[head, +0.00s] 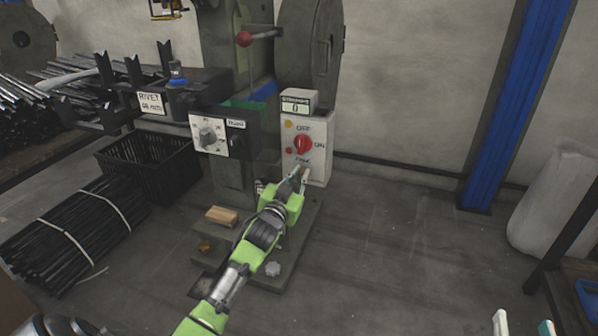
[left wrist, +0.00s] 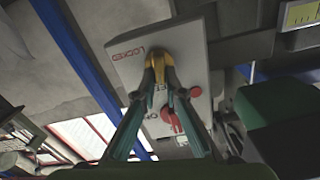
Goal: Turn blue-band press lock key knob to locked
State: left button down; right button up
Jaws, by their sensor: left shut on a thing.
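The press with a blue band (head: 262,92) stands at the centre of the head view. Its white control box (head: 318,165) carries a red OFF/ON knob (head: 303,144), with the lock key knob low on the face, mostly hidden by my left gripper (head: 297,180). In the left wrist view my left gripper (left wrist: 159,70) is shut on the brass-coloured lock key knob (left wrist: 158,56), beside the red LOCKED label (left wrist: 130,54). A second label beside the fingers is partly covered. Which way the knob points is unclear. My right gripper (head: 523,322) is open and empty at the bottom right.
A dial panel (head: 222,138) and the RIVET sign (head: 150,101) are left of the box. A black crate (head: 150,165) and bundled rods (head: 70,230) lie at left. A wooden block (head: 221,215) is on the press base. The floor to the right is clear up to a blue column (head: 515,110).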

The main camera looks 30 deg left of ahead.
pick_arm(q)
jog(key=m+p, duration=0.1)
jog(key=m, duration=0.1)
jog(key=shift+d+m+p, duration=0.2)
jog(key=shift+m+p, duration=0.2)
jog(key=m, duration=0.4)
jog(key=f+m+p, duration=0.1)
jog(key=m, duration=0.3)
jog(key=d+m, duration=0.1)
jog(key=m, duration=0.3)
jog(key=shift+w+f+m+p, duration=0.15)
jog(key=shift+f+m+p, duration=0.15)
jog(key=shift+m, duration=0.1)
pick_arm(e)
jog(key=s+d+f+g+h, duration=0.1)
jog(key=s+d+f+g, duration=0.1)
jog(key=s+f+g, duration=0.3)
jog(key=s+d+f+g+h, duration=0.1)
jog(key=s+d+f+g, duration=0.2)
jog(key=f, duration=0.8)
jog(key=s+g, duration=0.2)
jog(key=shift+s+f+m+h, duration=0.3)
jog(key=shift+s+f+h, duration=0.1)
jog(key=shift+w, duration=0.1)
pick_arm(q)
jog(key=c, duration=2.1)
grip_release()
